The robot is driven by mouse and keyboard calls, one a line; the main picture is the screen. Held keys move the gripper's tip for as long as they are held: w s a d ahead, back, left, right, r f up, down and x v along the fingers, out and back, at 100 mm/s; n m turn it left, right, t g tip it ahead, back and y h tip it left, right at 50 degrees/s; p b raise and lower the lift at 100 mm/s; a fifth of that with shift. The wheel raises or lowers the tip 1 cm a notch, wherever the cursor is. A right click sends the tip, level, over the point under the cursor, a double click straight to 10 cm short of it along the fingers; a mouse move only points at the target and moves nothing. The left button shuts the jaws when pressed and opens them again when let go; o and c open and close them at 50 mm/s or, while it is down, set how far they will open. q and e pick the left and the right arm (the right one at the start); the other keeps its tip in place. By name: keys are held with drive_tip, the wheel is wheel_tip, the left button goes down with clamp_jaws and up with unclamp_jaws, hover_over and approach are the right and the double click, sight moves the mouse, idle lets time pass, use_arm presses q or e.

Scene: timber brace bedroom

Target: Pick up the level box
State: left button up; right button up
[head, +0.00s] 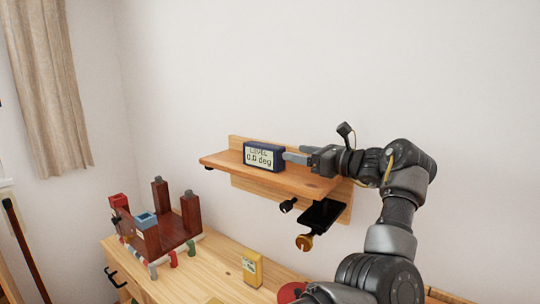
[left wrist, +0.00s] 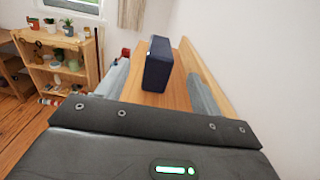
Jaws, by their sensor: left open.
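The level box (head: 263,157) is a small dark blue box whose pale display reads "LEVEL 0.0 deg". It stands upright on a wooden wall shelf (head: 222,162). My left gripper (head: 297,157) is at the box's right end, over the right part of the shelf, with its fingers pointing at the box. In the left wrist view the box (left wrist: 157,66) stands ahead between the two spread grey fingers, with gaps on both sides. The jaws are open and empty. I cannot tell exactly how far the fingertips are from the box. My right gripper is not in view.
The shelf's back board (left wrist: 203,73) is close to one finger. A black item (head: 320,213) and knobs hang under the shelf. Below, a wooden bench (head: 212,275) carries a dark red wooden assembly (head: 176,236) and a yellow box (head: 252,269). Space above the shelf is clear.

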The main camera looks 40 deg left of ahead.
sight(269, 145)
use_arm(q)
drive_tip(key=a, duration=0.1)
drive_tip(key=a+p, duration=0.2)
drive_tip(key=shift+s+a+r, duration=0.2)
drive_tip(key=shift+s+r, duration=0.1)
drive_tip(key=shift+s, duration=0.05)
drive_tip(key=shift+a+f+p, duration=0.25)
drive_tip(key=shift+a+p, duration=0.05)
drive_tip(key=shift+a, duration=0.75)
drive_tip(key=shift+a+r+p, duration=0.1)
drive_tip(key=shift+r+p, duration=0.1)
drive_tip(key=shift+p, duration=0.15)
drive_tip(key=a+p, duration=0.1)
drive_tip(key=a, duration=0.1)
drive_tip(key=a+p, duration=0.2)
drive_tip(key=shift+s+a+f, duration=0.1)
drive_tip(key=shift+s+a, duration=0.1)
drive_tip(key=shift+a+f+p, duration=0.1)
drive_tip(key=shift+a+p, duration=0.15)
drive_tip(key=shift+p, duration=0.05)
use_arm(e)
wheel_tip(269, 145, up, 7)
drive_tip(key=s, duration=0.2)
